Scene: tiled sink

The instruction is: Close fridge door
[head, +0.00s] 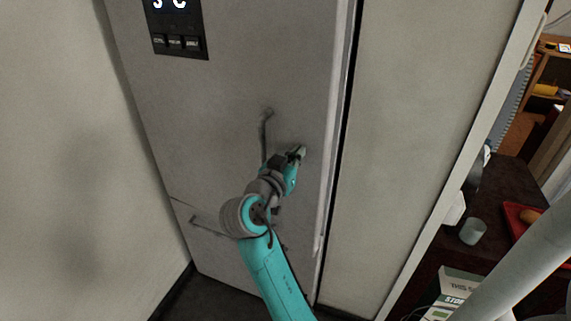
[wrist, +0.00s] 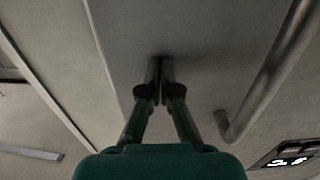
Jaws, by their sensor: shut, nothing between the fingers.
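The grey fridge door (head: 225,90) fills the middle of the head view, with a dark narrow gap along its right edge. I cannot tell whether it is fully closed. Its upright bar handle (head: 265,135) is left of my gripper (head: 299,154). My gripper is shut and empty, pointing at the door face between the handle and the right edge. In the wrist view the fingertips (wrist: 160,65) are at or very near the door surface (wrist: 205,45); contact is not clear. The handle (wrist: 272,75) shows on the right there.
A lower handle (head: 208,228) sits on the panel below. A display (head: 176,25) is high on the door. A pale wall (head: 65,150) stands left and a flat panel (head: 420,120) right. A dark counter with a cup (head: 473,232) and red tray (head: 520,218) is far right.

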